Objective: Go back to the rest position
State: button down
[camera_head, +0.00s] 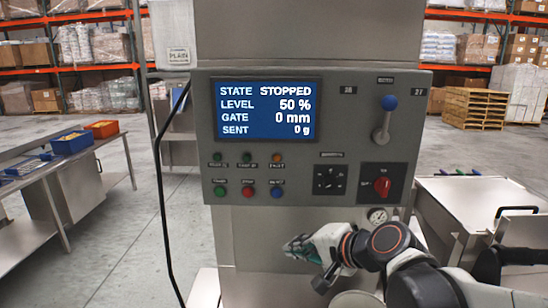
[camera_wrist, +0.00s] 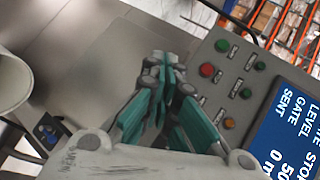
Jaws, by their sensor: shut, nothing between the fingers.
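My gripper (camera_head: 296,247) is in front of the machine, below the control panel (camera_head: 230,146), in the head view. Its arm reaches in from the lower right. In the wrist view my gripper (camera_wrist: 165,75) shows its teal fingers closed together with nothing between them. The panel's buttons (camera_wrist: 225,85) and blue screen (camera_wrist: 290,130) lie to the right there. The fingers look apart from the panel. The screen (camera_head: 265,110) reads STOPPED, level 50 %, gate 0 mm, sent 0 g.
A steel table (camera_head: 62,180) with blue and orange bins stands left. A steel cabinet (camera_head: 475,205) stands right.

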jog(key=s+d+f+n+g+h+b, duration=0.1)
jog(key=s+d+f+n+h, duration=0.2)
jog(key=s+d, duration=0.4)
jog(key=s+d+f+n+g+h+b, duration=0.1)
jog(key=s+d+f+n+h, duration=0.3)
jog(key=s+d, duration=0.3)
jog(key=s+n, duration=0.1)
jog(key=s, duration=0.2)
jog(key=shift+s+d+n+h+b, duration=0.15)
jog(key=shift+d+n+h+b, duration=0.15)
jog(key=shift+b, duration=0.05)
jog(key=shift+f, duration=0.1)
dwell(0.9)
